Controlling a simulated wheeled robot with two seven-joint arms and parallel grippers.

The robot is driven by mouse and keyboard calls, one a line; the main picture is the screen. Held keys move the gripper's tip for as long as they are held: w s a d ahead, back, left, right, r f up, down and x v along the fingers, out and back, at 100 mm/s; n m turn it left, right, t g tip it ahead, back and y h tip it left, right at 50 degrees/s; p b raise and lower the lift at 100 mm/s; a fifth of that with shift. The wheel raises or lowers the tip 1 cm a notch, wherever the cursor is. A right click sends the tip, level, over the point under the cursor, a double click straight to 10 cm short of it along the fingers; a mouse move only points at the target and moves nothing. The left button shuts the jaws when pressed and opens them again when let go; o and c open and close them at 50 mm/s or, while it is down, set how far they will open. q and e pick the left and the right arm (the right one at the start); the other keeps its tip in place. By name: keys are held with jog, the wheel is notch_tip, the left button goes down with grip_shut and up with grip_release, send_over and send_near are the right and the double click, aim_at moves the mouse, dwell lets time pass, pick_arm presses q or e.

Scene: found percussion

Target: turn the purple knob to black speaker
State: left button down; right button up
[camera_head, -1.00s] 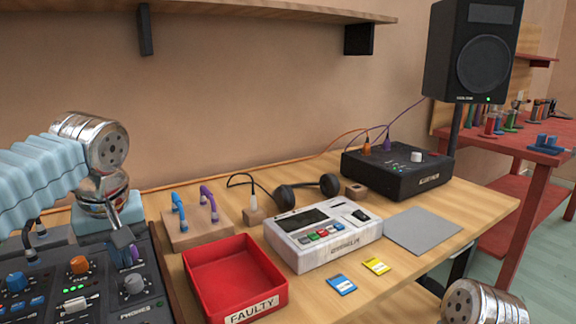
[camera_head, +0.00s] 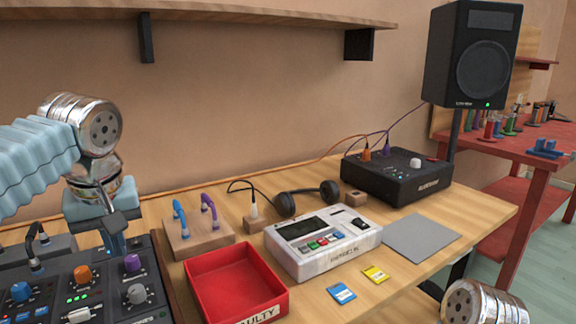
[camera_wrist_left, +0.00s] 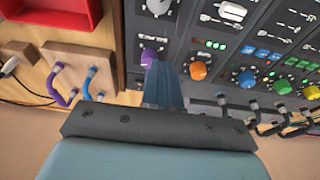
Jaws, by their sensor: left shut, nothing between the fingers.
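The purple knob (camera_head: 132,262) sits on the dark mixer panel (camera_head: 150,305) at lower left, beside an orange knob (camera_head: 82,275). It also shows in the left wrist view (camera_wrist_left: 148,57). My left gripper (camera_head: 113,242) is shut and empty, just behind and left of the purple knob in the head view. In the left wrist view its fingers (camera_wrist_left: 163,80) end close to the knob; I cannot tell whether they touch it. The knob's pointer and label are too small to read. The black speaker (camera_head: 484,62) stands at upper right with a green light. My right gripper is not in view.
A wooden block with purple and blue cables (camera_head: 196,238), a red bin (camera_head: 237,283), a white device (camera_head: 323,240) and headphones (camera_head: 308,197) stand right of the mixer. A black box (camera_head: 396,176) with orange and purple plugs is farther back. A shelf hangs above.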

aim_at(132, 262)
pick_arm(q)
jog(key=shift+v, duration=0.8)
jog(key=shift+w+a, duration=0.1)
jog(key=f+m, duration=0.1)
jog(key=m, duration=0.1)
jog(key=f+m+h+b, duration=0.1)
jog(key=f+m, duration=0.2)
jog(key=m, duration=0.1)
jog(key=shift+w+d+f, duration=0.25)
jog(key=shift+w+f, duration=0.05)
jog(key=shift+w, duration=0.1)
jog(key=shift+f+b, duration=0.65)
jog(key=shift+f, duration=0.15)
